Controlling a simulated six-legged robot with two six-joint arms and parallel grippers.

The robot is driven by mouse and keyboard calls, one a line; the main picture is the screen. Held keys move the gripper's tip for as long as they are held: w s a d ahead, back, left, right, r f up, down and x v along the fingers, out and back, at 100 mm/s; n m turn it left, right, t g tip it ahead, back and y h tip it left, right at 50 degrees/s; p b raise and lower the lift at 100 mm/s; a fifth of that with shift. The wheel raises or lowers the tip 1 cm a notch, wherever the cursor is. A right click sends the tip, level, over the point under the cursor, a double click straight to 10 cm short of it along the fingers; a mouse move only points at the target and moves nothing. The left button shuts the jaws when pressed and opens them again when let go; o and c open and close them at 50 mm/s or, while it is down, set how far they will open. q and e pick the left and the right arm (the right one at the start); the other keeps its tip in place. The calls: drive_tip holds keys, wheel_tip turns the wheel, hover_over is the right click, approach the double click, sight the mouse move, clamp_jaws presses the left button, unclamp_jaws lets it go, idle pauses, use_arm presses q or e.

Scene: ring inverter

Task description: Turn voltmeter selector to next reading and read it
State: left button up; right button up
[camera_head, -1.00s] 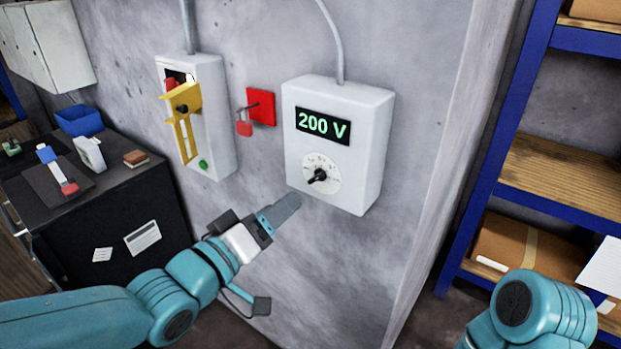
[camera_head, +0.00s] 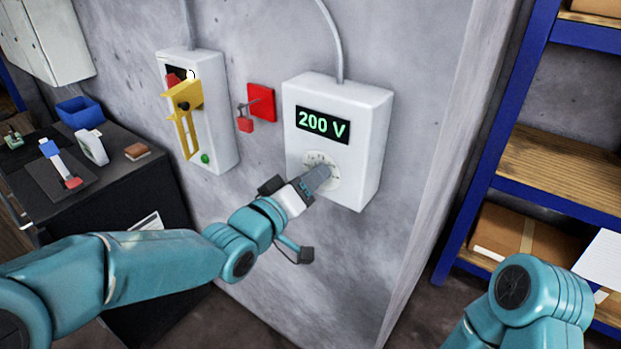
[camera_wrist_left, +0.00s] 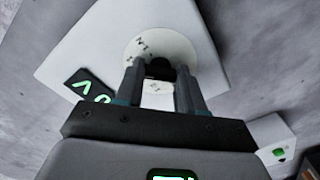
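The voltmeter (camera_head: 365,110) is a white box on the grey wall, and its display (camera_head: 323,124) reads 200 V in green. Its round white selector dial (camera_head: 335,176) is partly hidden behind my left gripper (camera_head: 318,180). In the left wrist view the black selector knob (camera_wrist_left: 160,68) sits between the two fingers of my left gripper (camera_wrist_left: 160,80). The fingers are apart, one on each side of the knob; I cannot tell whether they touch it. The dial's marks are too small to read. My right gripper is out of view.
Left of the voltmeter are a white switch box (camera_head: 215,110) with a yellow handle (camera_head: 184,110) and a red padlock (camera_head: 245,124) on a red plate. A dark cabinet (camera_head: 110,195) stands at left, blue shelving (camera_head: 500,130) at right.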

use_arm(q)
drive_tip(key=shift+c, duration=0.6)
drive_tip(key=shift+m+b, duration=4.4)
drive_tip(key=shift+b, duration=0.95)
drive_tip(key=o, duration=1)
drive_tip(key=shift+o, duration=0.2)
